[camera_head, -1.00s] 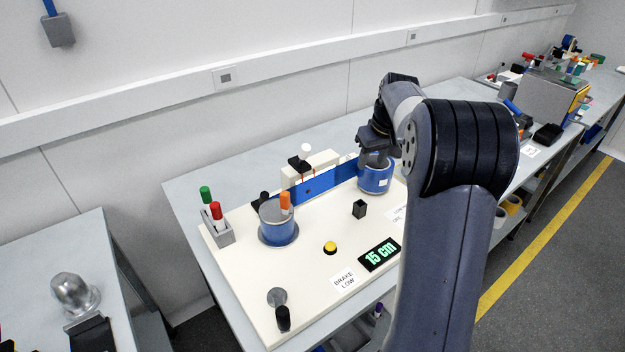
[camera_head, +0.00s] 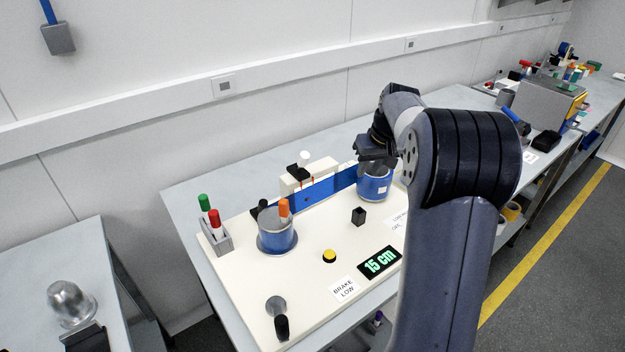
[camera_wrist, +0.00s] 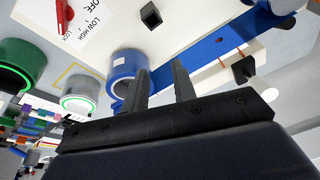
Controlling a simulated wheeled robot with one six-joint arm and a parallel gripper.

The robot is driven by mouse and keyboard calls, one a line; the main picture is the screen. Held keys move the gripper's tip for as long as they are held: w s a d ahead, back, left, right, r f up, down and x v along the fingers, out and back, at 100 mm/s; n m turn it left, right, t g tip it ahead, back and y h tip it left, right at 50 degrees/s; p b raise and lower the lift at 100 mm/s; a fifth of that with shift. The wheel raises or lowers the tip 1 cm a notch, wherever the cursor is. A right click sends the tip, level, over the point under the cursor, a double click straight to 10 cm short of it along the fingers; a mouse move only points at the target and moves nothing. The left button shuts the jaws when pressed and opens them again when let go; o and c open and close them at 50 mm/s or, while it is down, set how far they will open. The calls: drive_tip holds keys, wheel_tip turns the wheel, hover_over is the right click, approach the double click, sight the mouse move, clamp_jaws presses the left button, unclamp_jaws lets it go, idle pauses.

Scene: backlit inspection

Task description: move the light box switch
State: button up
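No part is labelled as the light box switch, so I cannot tell which one it is. A small black block (camera_head: 358,216) stands on the cream panel (camera_head: 318,222); it also shows in the wrist view (camera_wrist: 151,15). A red lever (camera_wrist: 63,14) sits beside OFF, LOW, HIGH and LOCK lettering in the wrist view.
A blue strip (camera_head: 322,189) runs between the right roll and the left roll (camera_head: 277,234). A white box with a black part (camera_head: 299,174) stands behind it.

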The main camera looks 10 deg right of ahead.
drive_tip(key=a+m+y, duration=0.1)
drive_tip(key=m, duration=0.1)
drive_tip(key=s+a+f+m+t+y+b, duration=0.1)
drive_tip(key=m, duration=0.1)
drive_tip(key=s+a+m+b, duration=0.1)
drive_tip(key=m, duration=0.2)
drive_tip(key=shift+s+a+f+y, duration=0.1)
drive_tip(key=shift+s+f+y, duration=0.15)
drive_tip(key=shift+y, duration=0.15)
drive_tip(key=c, duration=0.4)
drive_tip(key=m+t+b, duration=0.1)
drive_tip(key=m, duration=0.1)
drive_tip(key=s+a+m+y+b, duration=0.1)
drive_tip(key=m, duration=0.2)
drive_tip(key=a+m+t+y+b, duration=0.1)
drive_tip(key=m, duration=0.2)
drive_tip(key=shift+s+a+r+t, duration=0.1)
drive_tip(key=shift+s+a+t, duration=0.05)
drive_tip(key=shift+s+t, duration=0.15)
clamp_jaws()
drive_tip(key=m+t+y+b, duration=0.15)
drive_tip(key=m+t, duration=0.35)
drive_tip(key=m, duration=0.9)
approach(305, 165)
drive_tip(key=shift+x, duration=2.9)
